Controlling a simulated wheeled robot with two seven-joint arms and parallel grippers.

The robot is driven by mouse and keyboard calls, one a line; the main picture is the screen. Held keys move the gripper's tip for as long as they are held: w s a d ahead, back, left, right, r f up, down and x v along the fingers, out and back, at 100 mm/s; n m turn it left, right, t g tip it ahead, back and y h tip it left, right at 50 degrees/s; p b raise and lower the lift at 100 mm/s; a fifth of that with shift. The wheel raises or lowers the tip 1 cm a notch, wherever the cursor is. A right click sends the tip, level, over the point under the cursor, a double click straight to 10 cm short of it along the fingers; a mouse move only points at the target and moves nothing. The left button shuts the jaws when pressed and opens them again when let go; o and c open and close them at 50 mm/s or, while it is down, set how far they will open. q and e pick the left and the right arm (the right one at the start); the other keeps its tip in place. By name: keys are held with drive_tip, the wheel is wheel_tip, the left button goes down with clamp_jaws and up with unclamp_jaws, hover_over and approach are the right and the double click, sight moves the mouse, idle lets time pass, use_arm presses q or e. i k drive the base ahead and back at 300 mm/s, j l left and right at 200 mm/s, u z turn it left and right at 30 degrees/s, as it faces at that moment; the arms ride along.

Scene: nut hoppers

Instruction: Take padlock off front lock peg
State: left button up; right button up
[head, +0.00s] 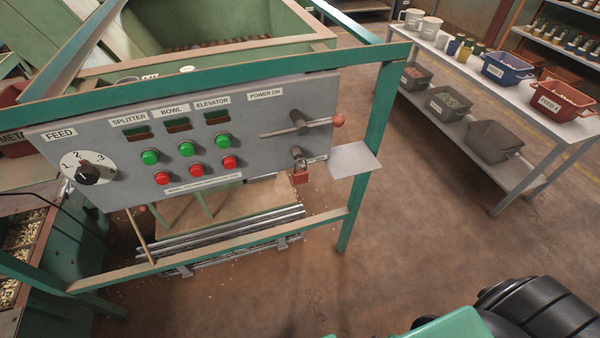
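A small red padlock (300,177) hangs below a short lock peg (298,153) at the lower right of the grey control panel (240,128). Its shackle appears to be around the peg. Above it, a power lever with a red-orange knob (338,120) lies roughly level on its own pivot, under the POWER ON label. Neither gripper shows. A black and green arm part of mine is at the bottom right, well apart from the padlock.
A green frame (375,150) surrounds the panel, with an upright post right of the padlock. A pale plate (355,160) juts out beside the peg. A table with bins (560,122) stands at the right. The floor between is clear.

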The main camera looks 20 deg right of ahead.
sight(300, 175)
drive_tip(key=i+l+u, duration=0.25)
drive_tip(key=l+u, duration=0.25)
drive_tip(key=l, duration=0.55)
drive_tip(key=l+u, duration=0.5)
drive_tip(key=l, duration=0.55)
